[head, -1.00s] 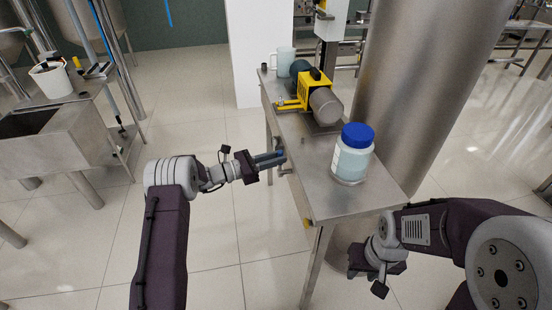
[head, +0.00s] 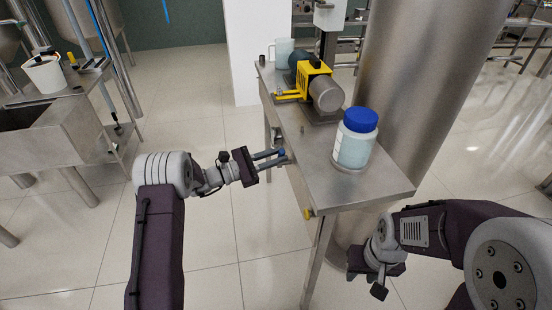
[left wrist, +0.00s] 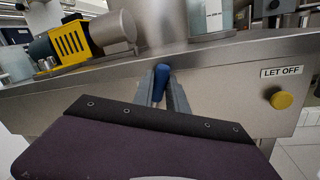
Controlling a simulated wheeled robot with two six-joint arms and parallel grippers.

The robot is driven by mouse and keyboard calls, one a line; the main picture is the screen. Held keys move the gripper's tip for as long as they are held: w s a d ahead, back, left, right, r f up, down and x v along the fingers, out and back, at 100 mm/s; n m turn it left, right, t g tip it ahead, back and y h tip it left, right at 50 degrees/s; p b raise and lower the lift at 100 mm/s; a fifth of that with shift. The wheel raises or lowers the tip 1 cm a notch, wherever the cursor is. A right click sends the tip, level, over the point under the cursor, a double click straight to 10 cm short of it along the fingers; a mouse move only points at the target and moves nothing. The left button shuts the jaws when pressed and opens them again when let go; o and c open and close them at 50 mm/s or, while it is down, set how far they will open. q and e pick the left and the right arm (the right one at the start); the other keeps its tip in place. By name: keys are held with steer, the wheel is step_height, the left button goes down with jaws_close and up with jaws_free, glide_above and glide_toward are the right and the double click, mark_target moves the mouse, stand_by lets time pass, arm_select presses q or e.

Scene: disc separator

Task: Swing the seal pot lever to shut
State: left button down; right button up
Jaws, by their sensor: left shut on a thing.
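A blue-handled lever (left wrist: 161,80) stands at the front face of the steel table, in the middle of the left wrist view. I take it for the seal pot lever; its pivot is hidden. My left gripper (left wrist: 160,94) has its two grey fingers on either side of the blue handle, shut on it. In the head view, the left gripper (head: 273,159) reaches the table's left side, with the blue handle tip (head: 281,152) at its fingertips. My right gripper (head: 375,274) hangs low beside the table's near corner, away from the lever; its fingers cannot be made out.
The steel table (head: 365,190) bears a blue-lidded jar (head: 354,146), a yellow-and-grey pump (head: 318,86) and a pale jug (head: 284,50). A yellow knob (left wrist: 281,100) sits beside a "LET OFF" label (left wrist: 282,71). A big steel cylinder (head: 410,80) stands behind.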

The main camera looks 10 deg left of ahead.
arm_select(q)
steer(key=shift+s+d+f+m+b, duration=0.15)
steer(key=shift+s+f+m+b, duration=0.35)
steer(key=shift+m+b, duration=0.55)
steer(key=shift+r, duration=0.1)
steer(key=c, duration=1.3)
jaws_free()
steer(key=shift+c, duration=0.2)
steer(key=p+v, duration=0.1)
steer(key=v, duration=0.8)
